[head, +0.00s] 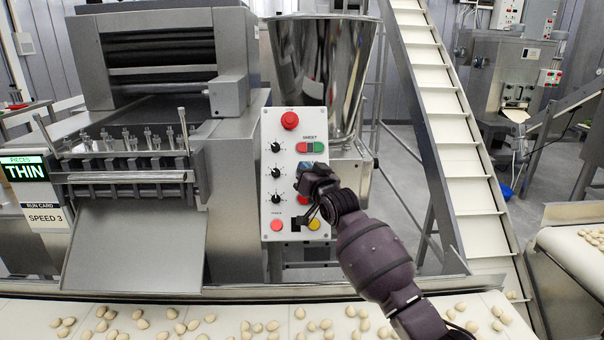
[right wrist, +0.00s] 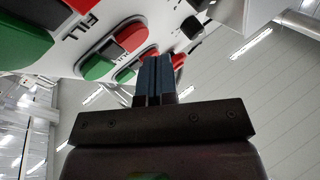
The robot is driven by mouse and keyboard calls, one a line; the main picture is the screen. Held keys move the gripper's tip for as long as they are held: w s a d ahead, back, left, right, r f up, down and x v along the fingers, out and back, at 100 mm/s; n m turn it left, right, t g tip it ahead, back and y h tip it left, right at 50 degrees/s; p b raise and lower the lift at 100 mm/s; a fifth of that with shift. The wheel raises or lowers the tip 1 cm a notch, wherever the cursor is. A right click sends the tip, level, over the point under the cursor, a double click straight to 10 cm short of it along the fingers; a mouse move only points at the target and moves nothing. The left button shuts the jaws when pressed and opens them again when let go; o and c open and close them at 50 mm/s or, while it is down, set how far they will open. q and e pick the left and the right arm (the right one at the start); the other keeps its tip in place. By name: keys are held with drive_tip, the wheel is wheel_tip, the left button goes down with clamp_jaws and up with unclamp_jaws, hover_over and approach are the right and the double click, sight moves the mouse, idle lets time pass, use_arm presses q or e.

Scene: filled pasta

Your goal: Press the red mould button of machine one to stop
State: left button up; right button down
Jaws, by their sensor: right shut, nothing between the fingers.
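The white control panel (head: 268,185) of the near machine stands upright in the middle of the head view. My right gripper (head: 310,172) is in front of its right half, shut and empty, and hides part of the buttons. A red button (head: 303,199) shows just below the gripper; its label is hidden. In the right wrist view the shut fingertips (right wrist: 153,60) are close to the panel, beside a red button half (right wrist: 133,37) and another red piece (right wrist: 178,60). I cannot tell whether they touch. The mould label is not legible. My left gripper is not in view.
The panel also has a red mushroom button (head: 289,120), a red-green sheet pair (head: 310,147), black knobs (head: 276,173) and a yellow button (head: 314,224). A conveyor (head: 240,310) with pasta pieces runs in front. A steel hopper (head: 320,70) stands behind.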

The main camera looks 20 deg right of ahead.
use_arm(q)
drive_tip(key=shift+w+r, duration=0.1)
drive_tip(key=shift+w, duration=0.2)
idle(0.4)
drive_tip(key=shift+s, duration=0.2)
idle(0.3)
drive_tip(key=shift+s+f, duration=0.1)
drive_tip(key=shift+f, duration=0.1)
use_arm(e)
drive_tip(key=shift+w+f, duration=0.1)
drive_tip(key=shift+w, duration=0.05)
drive_tip(key=shift+w+d+f, duration=0.15)
drive_tip(key=shift+w, duration=0.05)
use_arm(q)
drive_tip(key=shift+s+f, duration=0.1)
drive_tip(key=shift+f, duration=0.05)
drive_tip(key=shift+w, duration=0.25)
use_arm(e)
drive_tip(key=shift+w, duration=0.15)
